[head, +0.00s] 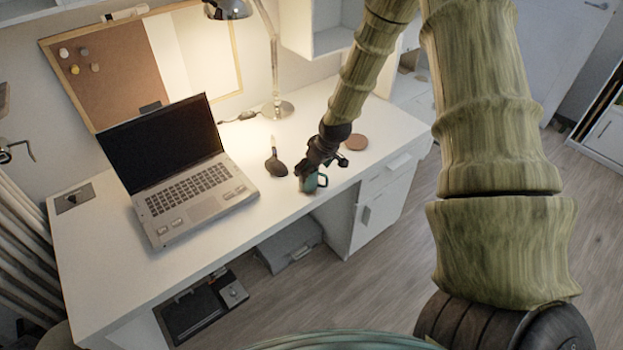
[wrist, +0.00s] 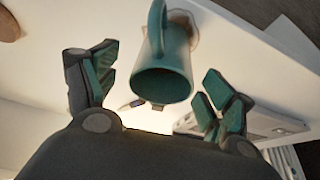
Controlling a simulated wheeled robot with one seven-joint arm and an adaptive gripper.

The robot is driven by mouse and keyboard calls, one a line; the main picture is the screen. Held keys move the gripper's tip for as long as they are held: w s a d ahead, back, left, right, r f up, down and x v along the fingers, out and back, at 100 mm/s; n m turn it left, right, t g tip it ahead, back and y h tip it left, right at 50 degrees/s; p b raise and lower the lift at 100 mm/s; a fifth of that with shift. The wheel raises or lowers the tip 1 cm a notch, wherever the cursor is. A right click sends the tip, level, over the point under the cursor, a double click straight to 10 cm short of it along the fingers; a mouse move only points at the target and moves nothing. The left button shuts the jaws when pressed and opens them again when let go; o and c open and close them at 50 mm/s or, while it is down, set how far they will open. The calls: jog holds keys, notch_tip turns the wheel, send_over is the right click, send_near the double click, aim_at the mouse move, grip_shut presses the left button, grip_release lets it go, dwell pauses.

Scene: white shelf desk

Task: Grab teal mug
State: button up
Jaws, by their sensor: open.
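The teal mug (head: 310,183) stands on the white desk near its front edge in the head view, partly hidden by my gripper. In the wrist view the mug (wrist: 163,68) shows its dark opening toward the camera, with its handle at the top of the picture. My gripper (head: 318,163) is just above and beside the mug. In the wrist view its two teal-padded fingers (wrist: 160,87) are spread wide, one on each side of the mug, with visible gaps. It is open and empty.
An open laptop (head: 190,190) sits left on the desk (head: 110,270). A dark spoon-like utensil (head: 275,163) lies left of the mug. A brown round coaster (head: 357,142) lies to the right. A lamp base (head: 278,109) stands behind.

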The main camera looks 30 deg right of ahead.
jog(key=shift+a+p+x, duration=0.25)
jog(key=shift+p+x, duration=0.4)
jog(key=shift+x, duration=1.8)
jog(key=c, duration=1.4)
